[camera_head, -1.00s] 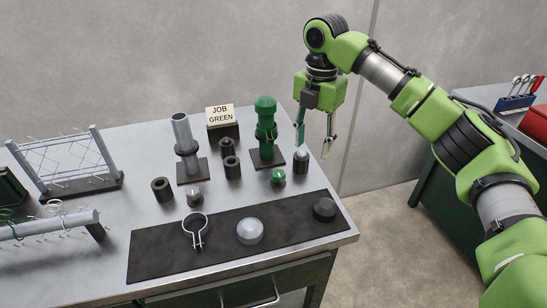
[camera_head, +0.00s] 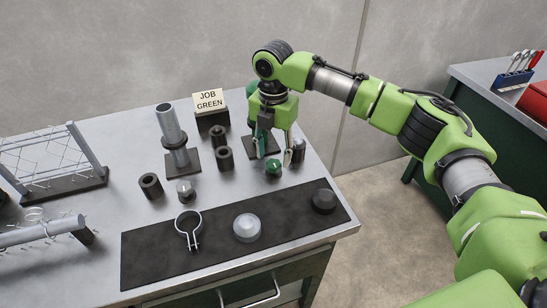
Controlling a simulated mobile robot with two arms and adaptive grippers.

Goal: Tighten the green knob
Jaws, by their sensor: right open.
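My right gripper (camera_head: 275,154) hangs fingers-down at the back right of the workbench, open. It is in front of the green post (camera_head: 273,143), which stands on a dark square base and is mostly hidden, its top included. I cannot tell whether the fingers touch it. A small green-topped knob (camera_head: 273,168) sits on the bench just below the fingertips in the picture, apparently apart from them. A sign (camera_head: 209,101) reading "JOB GREEN" stands on a dark block behind. My left gripper is not in view.
A grey pipe post (camera_head: 170,125) and several dark rings, one being this ring (camera_head: 150,186), stand left of the gripper. A black mat (camera_head: 150,258) in front holds a clamp (camera_head: 188,229), a pale dome (camera_head: 247,228) and a dark puck (camera_head: 324,201). A wire rack (camera_head: 60,183) is at left.

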